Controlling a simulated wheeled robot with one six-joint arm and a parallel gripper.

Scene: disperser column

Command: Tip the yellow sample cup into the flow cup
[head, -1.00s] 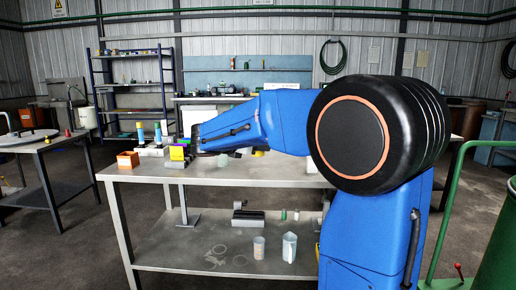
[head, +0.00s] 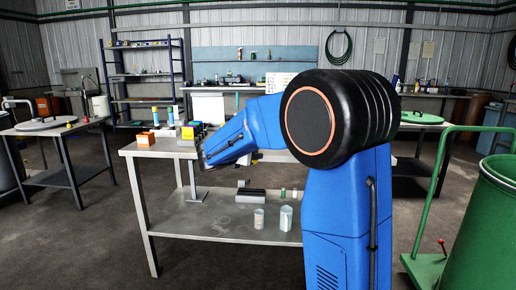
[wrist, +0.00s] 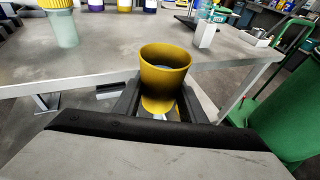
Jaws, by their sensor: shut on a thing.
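The yellow sample cup (wrist: 164,78) is held upright between the two dark fingers of my gripper (wrist: 158,98) in the wrist view. Its mouth faces up, and a greyish patch shows inside; I cannot tell what it is. The cup is out in front of the table edge, with floor showing below. In the head view my gripper (head: 204,158) is near the table's front-left part, and the cup cannot be made out there. I cannot pick out the flow cup for certain. A pale cylinder with a yellow top (wrist: 62,24) stands on the table at the upper left.
A green drum (head: 485,225) is at the right.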

